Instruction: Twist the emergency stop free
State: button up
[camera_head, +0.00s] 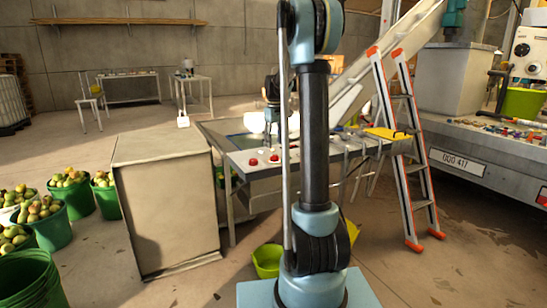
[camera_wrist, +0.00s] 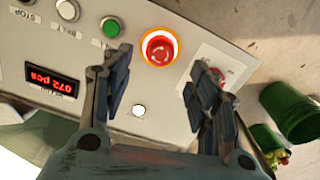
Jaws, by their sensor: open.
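The emergency stop (camera_wrist: 160,47), a round red button in a glowing yellow-orange ring, sits on the pale control panel (camera_wrist: 155,14) in the wrist view. My gripper (camera_wrist: 158,68) is open over the panel, one finger on each side of the button's lower edge in the picture, with nothing between the fingers. A second red knob (camera_wrist: 228,77) on a white plate is partly hidden behind the right finger. In the head view two red buttons show on the panel's left end (camera_head: 263,160); I cannot tell which is the ringed one. My arm partly covers the panel there.
The panel also has a green button (camera_wrist: 111,27), a white button (camera_wrist: 67,9) and a red display (camera_wrist: 53,81). A large box (camera_head: 165,200) stands left of the panel, a ladder (camera_head: 405,150) right. Green buckets of fruit (camera_head: 72,193) stand at the left.

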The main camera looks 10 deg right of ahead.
aim_at(274, 155)
notch_tip(274, 155, down, 7)
dwell(0.3)
